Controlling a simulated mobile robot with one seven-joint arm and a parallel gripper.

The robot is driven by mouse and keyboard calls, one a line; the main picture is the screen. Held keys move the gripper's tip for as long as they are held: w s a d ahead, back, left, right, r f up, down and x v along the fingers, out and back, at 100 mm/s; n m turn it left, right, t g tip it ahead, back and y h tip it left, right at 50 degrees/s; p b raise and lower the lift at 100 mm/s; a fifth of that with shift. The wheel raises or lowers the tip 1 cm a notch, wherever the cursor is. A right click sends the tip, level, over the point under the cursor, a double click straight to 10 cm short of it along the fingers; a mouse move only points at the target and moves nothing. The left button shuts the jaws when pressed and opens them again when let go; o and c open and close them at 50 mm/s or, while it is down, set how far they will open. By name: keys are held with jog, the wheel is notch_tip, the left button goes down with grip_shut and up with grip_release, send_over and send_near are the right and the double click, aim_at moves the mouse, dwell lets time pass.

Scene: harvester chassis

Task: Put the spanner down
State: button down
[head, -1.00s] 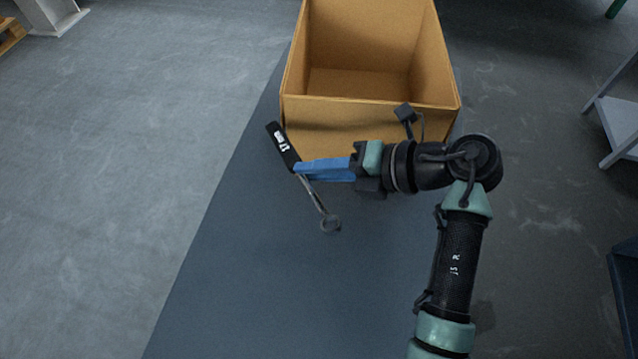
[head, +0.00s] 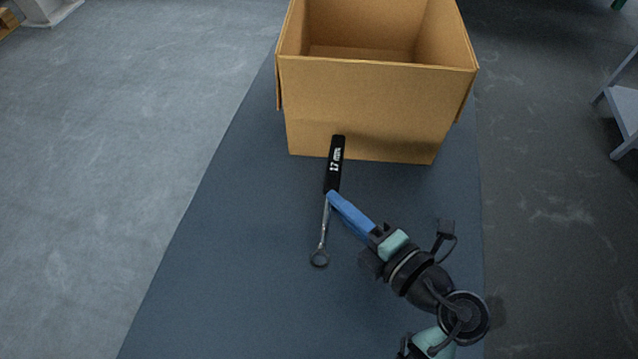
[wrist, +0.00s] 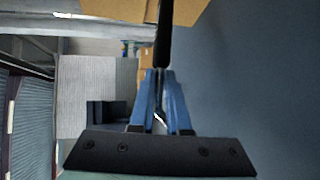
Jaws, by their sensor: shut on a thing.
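The spanner (head: 335,170) has a black handle marked 17 mm and a metal shaft with a ring end. My gripper (head: 332,197) has blue fingers and is shut on the spanner near where the handle meets the shaft. In the head view the handle points toward the cardboard box and the ring end toward me. In the wrist view the black handle (wrist: 164,35) stands up beyond the closed blue fingers (wrist: 159,75). I cannot tell how high the spanner is above the mat.
An open, empty-looking cardboard box (head: 370,105) stands on the dark blue mat (head: 230,270) beyond the spanner. The mat is clear to the left and in front. Grey concrete floor (head: 110,180) lies left. A grey shelf (head: 622,115) stands at the right edge.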

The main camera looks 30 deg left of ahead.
aim_at(339, 241)
jog(key=shift+r, duration=0.1)
notch_tip(339, 241, down, 8)
jog(key=b, duration=0.3)
jog(key=shift+b, duration=0.35)
jog(key=shift+f, duration=0.85)
jog(key=c, duration=0.9)
grip_release()
jog(key=shift+d+f+b, duration=0.1)
jog(key=shift+f+b, duration=0.25)
jog(key=shift+b, duration=0.15)
jog(key=p+v, duration=0.1)
jog(key=v, duration=0.3)
jog(key=p+v, duration=0.1)
jog(key=v, duration=0.3)
jog(key=p+v, duration=0.1)
jog(key=v, duration=0.3)
jog(key=shift+s+d+r+p, duration=0.25)
jog(key=shift+s+r+p, duration=0.05)
jog(key=shift+s+r, duration=0.1)
jog(key=shift+w+r, duration=0.1)
jog(key=shift+w, duration=0.05)
